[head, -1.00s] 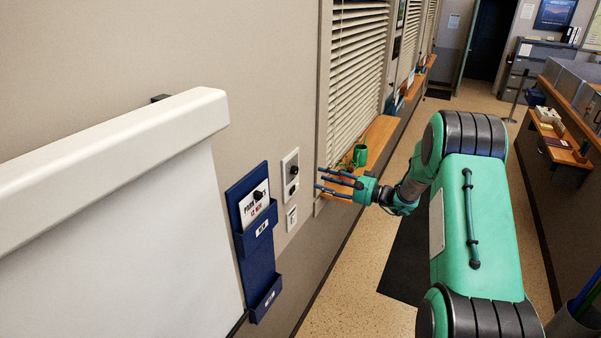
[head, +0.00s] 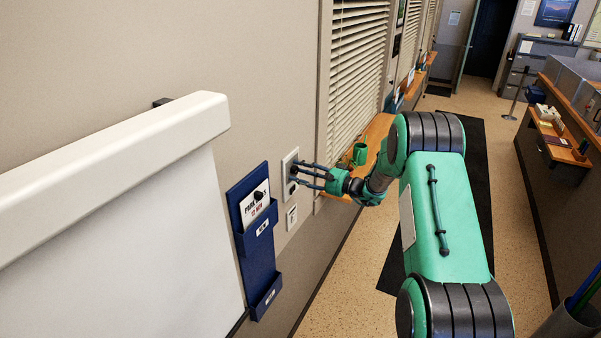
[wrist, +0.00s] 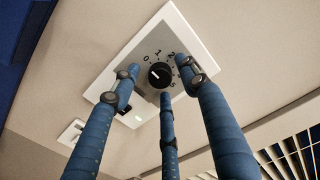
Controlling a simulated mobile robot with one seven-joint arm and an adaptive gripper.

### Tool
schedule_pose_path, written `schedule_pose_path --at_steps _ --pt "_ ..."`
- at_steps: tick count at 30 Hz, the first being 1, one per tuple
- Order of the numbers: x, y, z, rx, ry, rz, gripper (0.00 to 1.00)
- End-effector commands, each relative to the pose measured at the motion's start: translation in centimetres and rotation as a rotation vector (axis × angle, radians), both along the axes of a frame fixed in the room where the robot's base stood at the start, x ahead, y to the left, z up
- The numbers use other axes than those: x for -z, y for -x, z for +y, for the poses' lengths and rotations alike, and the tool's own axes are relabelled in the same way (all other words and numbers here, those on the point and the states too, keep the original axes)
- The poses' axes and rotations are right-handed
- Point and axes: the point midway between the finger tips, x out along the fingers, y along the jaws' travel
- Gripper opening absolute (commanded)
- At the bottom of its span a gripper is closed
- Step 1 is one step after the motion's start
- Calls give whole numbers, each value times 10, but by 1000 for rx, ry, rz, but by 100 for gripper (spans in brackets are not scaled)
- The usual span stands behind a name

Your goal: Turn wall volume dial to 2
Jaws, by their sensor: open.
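The wall volume dial is a round black knob (wrist: 159,75) with a small white mark on a white plate (wrist: 150,105). Numerals, 0, 1 and 2 among them, curve around it in the wrist view. The mark lies left of the knob's middle; I cannot tell exactly which number it meets. In the head view the plate (head: 286,160) is on the wall, right of the blue holder. My three-fingered gripper (wrist: 159,79) is open, its fingers spread around the knob with gaps showing. It reaches the plate from the right in the head view (head: 298,174), partly covering the knob.
A small switch plate (head: 291,216) sits just below the dial plate. A blue wall holder (head: 259,270) and a white screen (head: 130,230) are to the left. A window with blinds (head: 356,70) and a wooden ledge (head: 377,132) with a green mug (head: 360,153) are to the right.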

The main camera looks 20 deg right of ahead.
Motion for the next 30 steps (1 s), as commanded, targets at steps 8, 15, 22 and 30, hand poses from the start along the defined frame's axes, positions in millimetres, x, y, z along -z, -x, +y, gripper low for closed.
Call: schedule_pose_path --at_steps 8,15,22,30 --pt "0 0 0 0 0 0 18" --pt "0 0 0 0 -1 1 0" --pt "1 0 0 -1 -16 16 0" --pt "2 0 0 -1 -95 95 0"
